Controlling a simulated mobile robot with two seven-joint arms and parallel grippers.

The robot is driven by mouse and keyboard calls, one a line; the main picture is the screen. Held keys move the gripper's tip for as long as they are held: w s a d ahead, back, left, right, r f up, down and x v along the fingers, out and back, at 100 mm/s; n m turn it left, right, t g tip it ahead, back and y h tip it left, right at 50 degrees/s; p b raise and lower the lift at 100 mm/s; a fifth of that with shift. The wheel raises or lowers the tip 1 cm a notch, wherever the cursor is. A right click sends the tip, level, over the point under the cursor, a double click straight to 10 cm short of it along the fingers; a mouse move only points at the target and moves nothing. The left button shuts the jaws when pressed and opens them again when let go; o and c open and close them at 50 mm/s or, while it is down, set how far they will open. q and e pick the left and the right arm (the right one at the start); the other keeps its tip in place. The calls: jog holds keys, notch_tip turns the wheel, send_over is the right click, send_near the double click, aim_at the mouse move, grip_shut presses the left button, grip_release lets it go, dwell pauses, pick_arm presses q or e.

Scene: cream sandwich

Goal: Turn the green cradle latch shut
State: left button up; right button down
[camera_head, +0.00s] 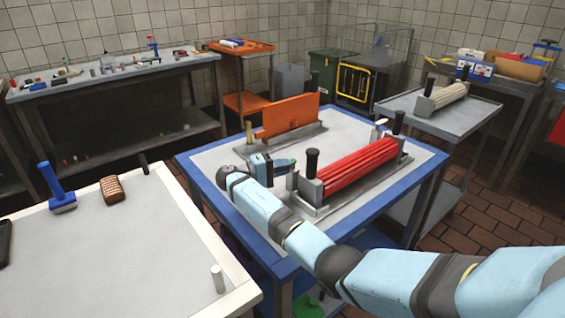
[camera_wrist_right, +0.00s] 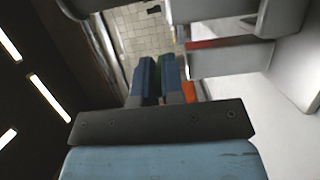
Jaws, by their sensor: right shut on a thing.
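The cradle (camera_head: 335,199) holds a red ribbed roller (camera_head: 358,167) on the blue-edged table. My right gripper (camera_head: 274,167) is at the left end of the cradle, its arm crossing the front of the table. A small green latch (camera_head: 285,163) shows at its fingertips. In the right wrist view my right gripper (camera_wrist_right: 158,73) has its blue fingers close together, with a thin strip of the green latch (camera_wrist_right: 160,78) between them. The gripper is shut on the latch. The latch's pivot and exact angle are hidden. My left gripper is not in view.
A black-topped post (camera_head: 312,162) stands close right of the gripper. An orange plate (camera_head: 286,119) stands upright behind. A white table (camera_head: 110,255) with a blue-handled tool (camera_head: 54,187) and a brush (camera_head: 112,189) is at the left.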

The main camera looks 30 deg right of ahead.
jog(key=shift+s+r+n+t+p, duration=0.2)
jog(key=shift+n+t+p, duration=0.15)
jog(key=shift+t+p, duration=0.25)
jog(key=shift+s+r+n+t+p, duration=0.15)
jog(key=shift+n+t+p, duration=0.2)
jog(key=shift+t+p, duration=0.2)
pick_arm(q)
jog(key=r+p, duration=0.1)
jog(key=p, duration=0.2)
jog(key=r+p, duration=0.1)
jog(key=p, duration=0.1)
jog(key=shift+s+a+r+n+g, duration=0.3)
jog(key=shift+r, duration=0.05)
pick_arm(e)
jog(key=n+t, duration=0.1)
jog(key=t, duration=0.1)
jog(key=s+n+t, duration=0.1)
jog(key=n+t, duration=0.1)
jog(key=t, duration=0.1)
jog(key=d+n+t, duration=0.1)
jog(key=n+t, duration=0.1)
jog(key=shift+s+f+t+y, duration=0.15)
jog(key=shift+f+t+y, duration=0.1)
jog(key=shift+f+y, duration=0.05)
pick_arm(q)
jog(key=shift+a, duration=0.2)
